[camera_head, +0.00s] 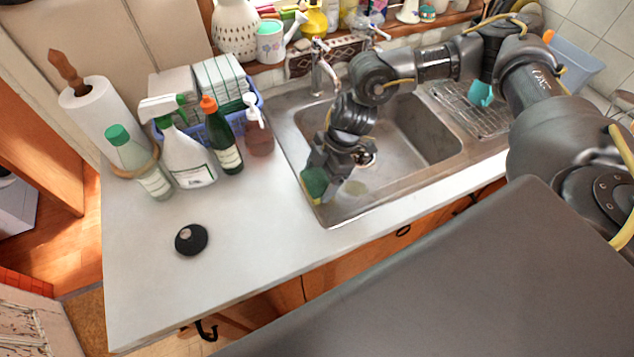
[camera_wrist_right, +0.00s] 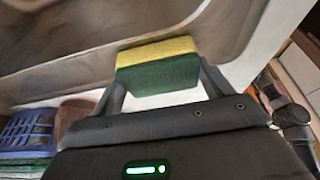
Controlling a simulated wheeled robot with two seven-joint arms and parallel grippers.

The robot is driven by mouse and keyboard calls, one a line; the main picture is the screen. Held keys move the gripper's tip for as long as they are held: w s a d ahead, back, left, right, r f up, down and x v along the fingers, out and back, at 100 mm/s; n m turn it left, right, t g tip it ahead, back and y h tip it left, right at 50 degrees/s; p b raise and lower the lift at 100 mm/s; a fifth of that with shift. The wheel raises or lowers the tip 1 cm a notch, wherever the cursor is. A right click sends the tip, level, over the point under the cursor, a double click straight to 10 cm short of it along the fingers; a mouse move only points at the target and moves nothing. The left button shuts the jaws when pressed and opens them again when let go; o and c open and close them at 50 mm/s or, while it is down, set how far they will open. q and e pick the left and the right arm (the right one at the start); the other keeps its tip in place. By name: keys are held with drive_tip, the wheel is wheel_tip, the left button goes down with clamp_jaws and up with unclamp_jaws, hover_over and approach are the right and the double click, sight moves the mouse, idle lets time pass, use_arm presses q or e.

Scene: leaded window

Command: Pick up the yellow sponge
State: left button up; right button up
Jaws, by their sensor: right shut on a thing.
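The sponge (camera_head: 314,184) is yellow on one side and dark green on the other. In the head view it is at the left front edge of the sink, partly covered by my right gripper (camera_head: 322,181). In the right wrist view the sponge (camera_wrist_right: 157,66) sits between the two fingertips of my right gripper (camera_wrist_right: 160,80), which is shut on it. Its green face is toward the wrist camera and its yellow layer is at the top. I cannot tell whether the sponge touches the sink rim. My left gripper is not in view.
The metal sink (camera_head: 400,150) lies under my right arm. Bottles, including a white spray bottle (camera_head: 185,155) and a dark green bottle (camera_head: 224,145), stand left of it with a soap dispenser (camera_head: 258,135). A black round object (camera_head: 191,239) lies on the otherwise clear front-left counter (camera_head: 250,260).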

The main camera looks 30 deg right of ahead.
sight(324, 188)
drive_tip(key=shift+r, duration=0.1)
drive_tip(key=shift+r+b, duration=0.4)
drive_tip(key=shift+r, duration=0.15)
drive_tip(key=s+r, duration=0.1)
drive_tip(key=r, duration=0.2)
drive_tip(key=s+r+b, duration=0.1)
drive_tip(key=r, duration=0.1)
drive_tip(key=shift+s+a, duration=0.15)
drive_tip(key=shift+s, duration=0.2)
drive_tip(key=s+r+p, duration=0.6)
drive_tip(key=s+p, duration=0.5)
drive_tip(key=p, duration=0.3)
drive_tip(key=shift+a+r, duration=0.4)
drive_tip(key=shift+a, duration=0.05)
drive_tip(key=shift+s, duration=0.1)
